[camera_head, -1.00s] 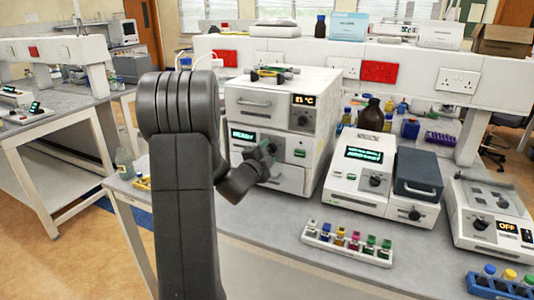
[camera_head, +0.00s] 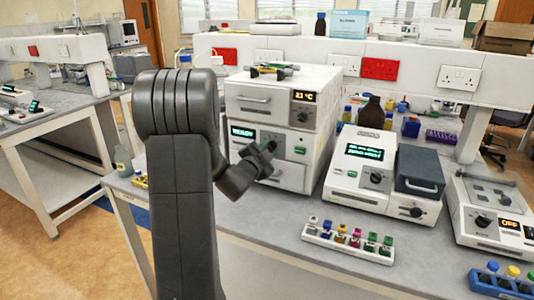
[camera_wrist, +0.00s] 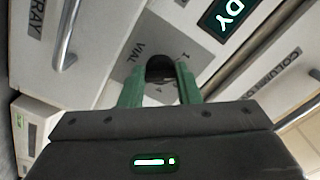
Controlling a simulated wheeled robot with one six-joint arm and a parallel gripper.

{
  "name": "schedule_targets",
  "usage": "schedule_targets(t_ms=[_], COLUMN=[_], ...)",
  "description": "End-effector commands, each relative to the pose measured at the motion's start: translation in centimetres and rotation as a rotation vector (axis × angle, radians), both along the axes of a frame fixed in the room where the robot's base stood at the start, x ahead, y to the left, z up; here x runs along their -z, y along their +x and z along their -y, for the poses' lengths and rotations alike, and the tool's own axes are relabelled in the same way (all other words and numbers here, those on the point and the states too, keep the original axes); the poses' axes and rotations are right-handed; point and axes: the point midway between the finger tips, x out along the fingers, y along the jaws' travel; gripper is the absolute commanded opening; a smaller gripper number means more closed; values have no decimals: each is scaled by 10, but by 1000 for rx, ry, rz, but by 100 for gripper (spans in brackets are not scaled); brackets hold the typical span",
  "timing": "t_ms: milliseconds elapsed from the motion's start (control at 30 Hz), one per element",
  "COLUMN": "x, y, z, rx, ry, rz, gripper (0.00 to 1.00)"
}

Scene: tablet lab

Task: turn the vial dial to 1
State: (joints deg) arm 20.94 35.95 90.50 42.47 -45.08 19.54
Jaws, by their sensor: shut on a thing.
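The vial dial (camera_wrist: 160,67) is a dark round knob on a grey plate (camera_wrist: 205,62) marked VIAL, with a "1" printed beside it. It sits on the front of the lower white instrument (camera_head: 237,150). My gripper (camera_wrist: 160,84) has its green fingers on either side of the dial and is shut on it. In the head view my gripper (camera_head: 264,149) is at the instrument's front and covers the dial. Which mark the dial points at cannot be made out.
The lit display (camera_head: 242,132) beside the dial reads READY. A tray handle (camera_wrist: 68,35) sticks out nearby. A rack of coloured vials (camera_head: 345,241) and another instrument (camera_head: 360,167) stand to the right.

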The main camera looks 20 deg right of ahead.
Motion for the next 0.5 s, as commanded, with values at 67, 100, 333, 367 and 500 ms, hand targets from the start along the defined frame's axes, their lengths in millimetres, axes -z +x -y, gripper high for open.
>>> schedule_targets(t_ms=[67,100,333,367,500], x=[1,1,1,1,1], y=[0,0,-1,-1,-1], z=[0,0,0,0,1], rx=[1,1,0,0,0], ry=[-38,-59,-165,-176,-218], rz=[-46,-70,-195,-208,-258], gripper=[7,7,7,7,7])
